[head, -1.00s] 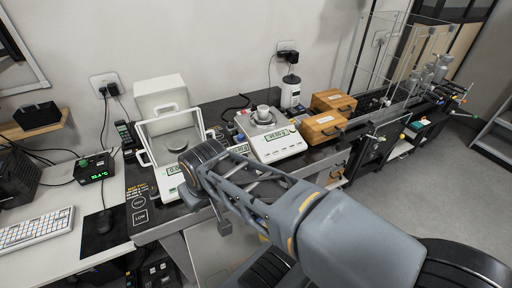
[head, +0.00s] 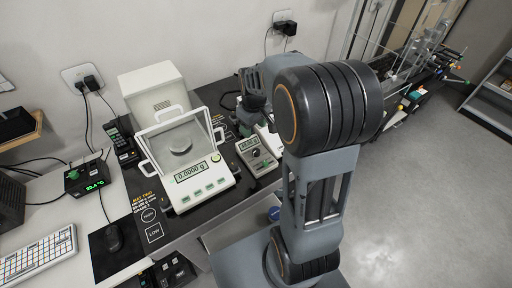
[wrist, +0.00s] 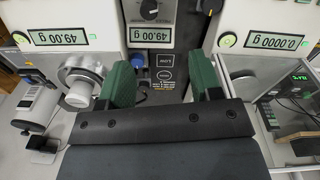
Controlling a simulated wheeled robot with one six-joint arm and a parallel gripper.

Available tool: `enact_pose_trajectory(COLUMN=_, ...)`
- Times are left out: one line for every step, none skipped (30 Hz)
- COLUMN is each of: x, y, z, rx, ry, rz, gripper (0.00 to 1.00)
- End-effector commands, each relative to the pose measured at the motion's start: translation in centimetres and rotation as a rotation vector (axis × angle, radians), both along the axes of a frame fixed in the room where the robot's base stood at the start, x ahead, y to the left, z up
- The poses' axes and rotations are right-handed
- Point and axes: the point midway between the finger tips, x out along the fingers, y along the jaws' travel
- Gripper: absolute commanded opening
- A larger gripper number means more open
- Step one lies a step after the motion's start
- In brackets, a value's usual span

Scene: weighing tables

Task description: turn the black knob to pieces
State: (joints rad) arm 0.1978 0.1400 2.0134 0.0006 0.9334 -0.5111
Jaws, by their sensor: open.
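In the head view my arm hides the fingertips.
The shielded balance (head: 205,178) reads 0.0000 g. A second balance (wrist: 60,25), reading 49.00 g, carries a metal object (wrist: 82,78) beside my left-hand finger in the wrist view.

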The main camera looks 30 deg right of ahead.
Motion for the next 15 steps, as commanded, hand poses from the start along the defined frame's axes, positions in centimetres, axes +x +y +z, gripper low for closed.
enact_pose_trajectory(x=0.7, y=-0.7, z=-0.6, rx=0.002, ry=0.02, rz=0.013, gripper=0.59)
enact_pose_trajectory(x=1.0, y=-1.0, z=-0.9, rx=0.004, ry=0.027, rz=0.023, gripper=0.59)
enact_pose_trajectory(x=1.3, y=-1.3, z=-1.3, rx=0.005, ry=0.036, rz=0.032, gripper=0.59)
enact_pose_trajectory(x=1.5, y=-1.5, z=-1.6, rx=0.006, ry=0.04, rz=0.04, gripper=0.59)
enact_pose_trajectory(x=1.7, y=-1.6, z=-1.9, rx=0.007, ry=0.046, rz=0.045, gripper=0.59)
enact_pose_trajectory(x=1.8, y=-1.8, z=-2.2, rx=0.008, ry=0.05, rz=0.051, gripper=0.59)
enact_pose_trajectory(x=2.0, y=-1.9, z=-2.5, rx=0.009, ry=0.053, rz=0.055, gripper=0.59)
enact_pose_trajectory(x=2.0, y=-1.9, z=-2.9, rx=0.009, ry=0.056, rz=0.059, gripper=0.59)
enact_pose_trajectory(x=2.1, y=-1.9, z=-3.4, rx=0.01, ry=0.057, rz=0.061, gripper=0.59)
enact_pose_trajectory(x=2.1, y=-2.0, z=-3.8, rx=0.01, ry=0.057, rz=0.063, gripper=0.59)
enact_pose_trajectory(x=2.1, y=-1.9, z=-4.3, rx=0.01, ry=0.06, rz=0.063, gripper=0.59)
enact_pose_trajectory(x=2.1, y=-1.9, z=-4.9, rx=0.01, ry=0.06, rz=0.064, gripper=0.59)
enact_pose_trajectory(x=2.0, y=-1.9, z=-5.5, rx=0.01, ry=0.06, rz=0.064, gripper=0.59)
enact_pose_trajectory(x=2.1, y=-1.9, z=-6.1, rx=0.01, ry=0.06, rz=0.064, gripper=0.59)
enact_pose_trajectory(x=2.0, y=-1.9, z=-6.8, rx=0.01, ry=0.06, rz=0.064, gripper=0.59)
